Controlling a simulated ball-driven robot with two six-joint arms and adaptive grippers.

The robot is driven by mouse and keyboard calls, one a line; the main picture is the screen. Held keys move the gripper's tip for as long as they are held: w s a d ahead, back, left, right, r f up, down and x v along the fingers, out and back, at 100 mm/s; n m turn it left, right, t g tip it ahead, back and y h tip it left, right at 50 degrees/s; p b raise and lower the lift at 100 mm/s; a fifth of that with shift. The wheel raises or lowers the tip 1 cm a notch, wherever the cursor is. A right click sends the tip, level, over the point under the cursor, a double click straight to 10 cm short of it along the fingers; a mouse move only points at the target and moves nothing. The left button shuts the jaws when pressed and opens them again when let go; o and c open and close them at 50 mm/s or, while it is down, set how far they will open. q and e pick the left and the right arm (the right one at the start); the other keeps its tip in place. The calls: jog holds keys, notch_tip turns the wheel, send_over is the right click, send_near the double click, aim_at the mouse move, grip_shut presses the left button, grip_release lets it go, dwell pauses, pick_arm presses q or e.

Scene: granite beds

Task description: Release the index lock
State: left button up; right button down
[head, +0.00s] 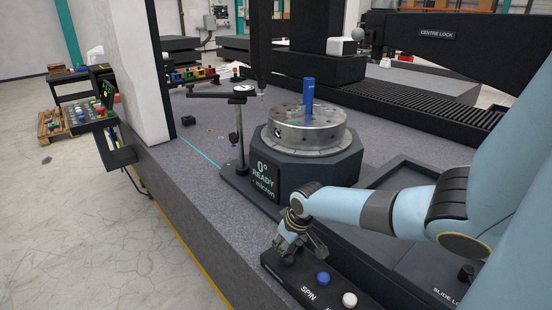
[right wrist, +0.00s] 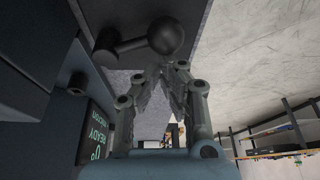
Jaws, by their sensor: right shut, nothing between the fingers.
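My right gripper (head: 290,250) is low over the left end of a black control box (head: 345,297) marked SPIN. It is shut and empty. In the right wrist view, its fingertips (right wrist: 172,72) meet just below a black ball knob (right wrist: 166,36). The knob ends a short black lever arm (right wrist: 127,46). I cannot tell whether the fingertips touch the knob. I cannot read an index lock label; in the head view the gripper covers that end of the box. The round metal table (head: 305,133) sits on a dark base (head: 335,168). A display (head: 264,181) reads 0° READY. My left gripper is not in view.
A blue button (head: 322,278) and a white button (head: 349,299) are on the box beside my gripper. A blue upright cylinder (head: 308,94) stands on the round table. A dial gauge stand (head: 240,130) is to its left. A slide lock knob (head: 466,272) is at right.

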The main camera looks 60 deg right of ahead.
jog(key=shift+s+a+n, duration=0.1)
jog(key=shift+s+n, duration=0.25)
jog(key=shift+n, duration=0.15)
jog(key=shift+s, duration=0.15)
jog(key=shift+s+a, duration=0.1)
dwell(0.3)
